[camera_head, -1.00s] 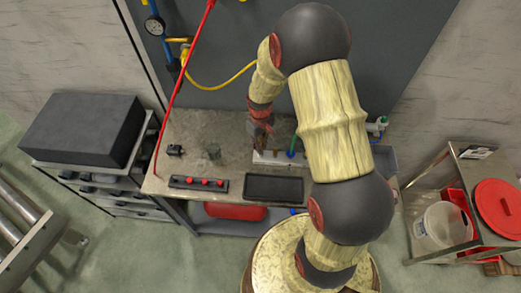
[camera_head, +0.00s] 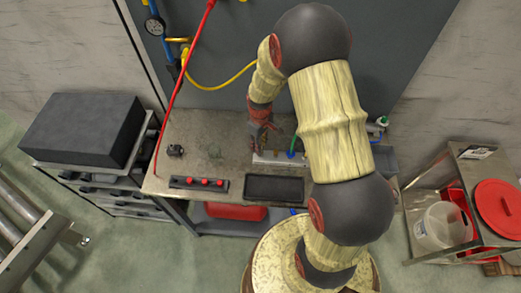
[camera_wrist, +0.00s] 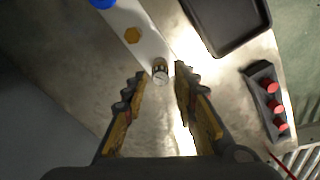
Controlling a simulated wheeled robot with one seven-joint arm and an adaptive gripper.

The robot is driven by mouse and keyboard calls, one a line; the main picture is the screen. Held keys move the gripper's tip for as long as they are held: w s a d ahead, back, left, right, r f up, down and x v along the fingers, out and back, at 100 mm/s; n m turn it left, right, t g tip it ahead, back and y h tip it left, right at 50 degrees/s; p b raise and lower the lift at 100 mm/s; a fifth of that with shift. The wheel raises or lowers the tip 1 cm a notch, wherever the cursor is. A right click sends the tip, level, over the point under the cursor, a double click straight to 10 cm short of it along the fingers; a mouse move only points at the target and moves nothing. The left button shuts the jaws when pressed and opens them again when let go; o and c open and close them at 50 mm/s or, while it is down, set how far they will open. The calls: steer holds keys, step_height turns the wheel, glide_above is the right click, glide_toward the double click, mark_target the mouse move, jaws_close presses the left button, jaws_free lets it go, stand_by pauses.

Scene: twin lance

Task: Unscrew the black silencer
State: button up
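My gripper (camera_wrist: 161,74) is open, its two fingers apart on either side of a small pale, brassy, round fitting (camera_wrist: 160,69) seen nearly end-on. I cannot tell whether the fingers touch it. The fitting is at the edge of a white manifold block (camera_wrist: 150,42), which also shows in the head view (camera_head: 285,158). A yellow hexagonal part (camera_wrist: 132,35) and a blue part (camera_wrist: 101,3) are farther along the block. In the head view my gripper (camera_head: 259,146) is over the block's left end. I cannot pick out a clearly black silencer in either view.
A black tray (camera_head: 274,188) and a black strip with red knobs (camera_head: 199,183) lie at the bench's front. A small dark fitting (camera_head: 175,150) and a faint clear object (camera_head: 214,150) stand at left. The metal bench (camera_head: 190,128) is bare behind them.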

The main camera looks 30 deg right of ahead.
steer(key=m, duration=0.6)
steer(key=shift+s+m, duration=0.1)
steer(key=shift+m, duration=0.3)
steer(key=m, duration=1.2)
steer(key=shift+d, duration=0.1)
steer(key=m, duration=0.6)
steer(key=shift+s, duration=0.1)
steer(key=shift+c, duration=0.9)
jaws_close()
steer(key=shift+f, duration=0.1)
